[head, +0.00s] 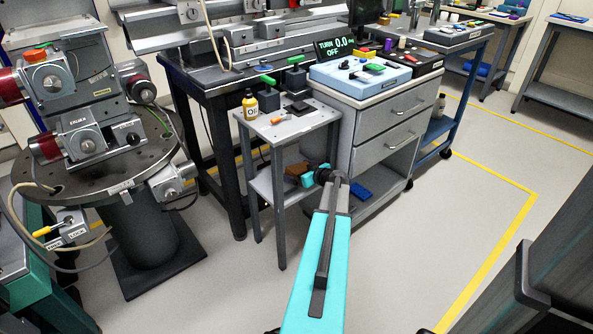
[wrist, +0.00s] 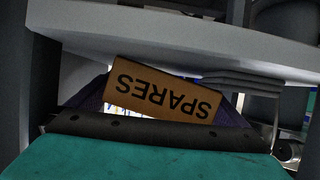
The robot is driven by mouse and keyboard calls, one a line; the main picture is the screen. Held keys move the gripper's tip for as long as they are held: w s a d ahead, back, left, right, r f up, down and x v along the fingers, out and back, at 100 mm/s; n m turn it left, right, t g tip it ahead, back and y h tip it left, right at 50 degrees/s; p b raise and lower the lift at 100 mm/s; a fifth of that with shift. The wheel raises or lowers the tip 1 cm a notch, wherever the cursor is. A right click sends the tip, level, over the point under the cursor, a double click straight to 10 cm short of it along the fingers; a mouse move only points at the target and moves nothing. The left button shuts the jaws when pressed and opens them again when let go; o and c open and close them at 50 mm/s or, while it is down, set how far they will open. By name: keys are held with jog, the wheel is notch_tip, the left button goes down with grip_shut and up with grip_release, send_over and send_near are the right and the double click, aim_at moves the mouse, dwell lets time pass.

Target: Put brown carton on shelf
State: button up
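The brown carton (wrist: 163,90) fills the middle of the wrist view, with "SPARES" printed upside down and the box tilted. My gripper (wrist: 165,108) has a dark finger at each end of the carton and appears shut on it. In the head view the carton (head: 294,170) shows small and partly hidden beyond my teal gripper (head: 308,176), under the top of a small grey side table. The table's lower shelf (head: 263,187) is a pale board near the carton. I cannot tell whether the carton touches it.
The side table's top (head: 300,123) overhangs close to my gripper and holds a yellow bottle (head: 250,104). A grey drawer cabinet (head: 385,135) stands to the right, with a blue item (head: 361,188) on its bottom level. Table legs flank the opening. Floor in front is clear.

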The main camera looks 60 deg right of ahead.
jog(key=shift+r, duration=0.15)
jog(key=shift+s, duration=0.1)
jog(key=shift+s+a+r, duration=0.2)
jog(key=shift+s+r, duration=0.15)
jog(key=shift+s, duration=0.15)
jog(key=p+v, duration=0.1)
jog(key=v, duration=0.9)
jog(key=shift+s+a+r, duration=0.1)
jog(key=shift+s, duration=0.2)
